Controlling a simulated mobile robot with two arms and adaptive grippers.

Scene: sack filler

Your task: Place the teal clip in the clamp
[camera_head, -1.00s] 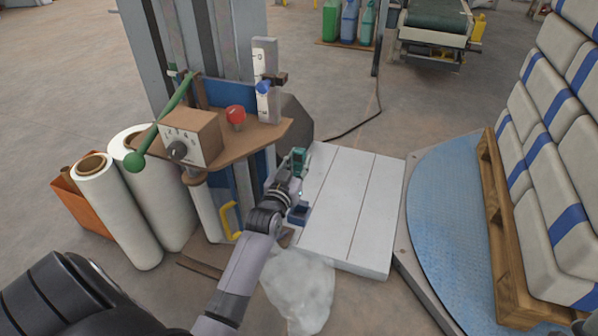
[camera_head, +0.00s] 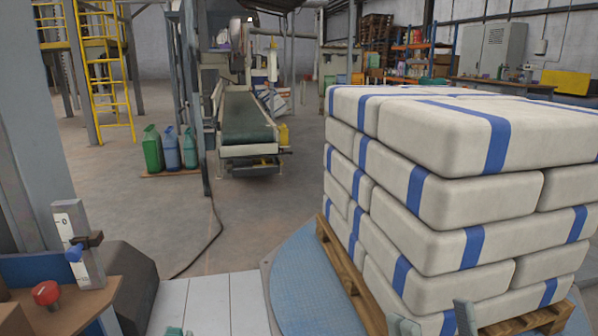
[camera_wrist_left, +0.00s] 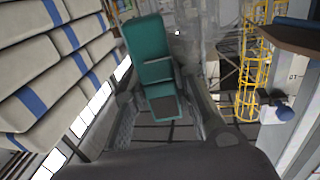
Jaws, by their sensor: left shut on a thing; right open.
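The teal clip (camera_wrist_left: 148,42) is between the fingers of my left gripper (camera_wrist_left: 165,108) in the left wrist view. The gripper is shut on it, and the clip sticks out past the fingertips. In the head view only a small teal piece (camera_head: 176,331) shows at the bottom edge, over the white boards. My right gripper (camera_head: 435,321) is at the bottom edge, open and empty, in front of the sack stack. I cannot pick out the clamp for certain. A white scale post (camera_head: 78,235) at the left carries a dark slider with a blue knob (camera_head: 75,254).
A red button (camera_head: 46,293) sits on the brown shelf (camera_head: 85,305) at left. White boards (camera_head: 213,300) lie beside the blue turntable (camera_head: 310,285). Striped sacks (camera_head: 440,150) stand on a wooden pallet (camera_head: 345,278). Open floor lies beyond, with a conveyor (camera_head: 246,118).

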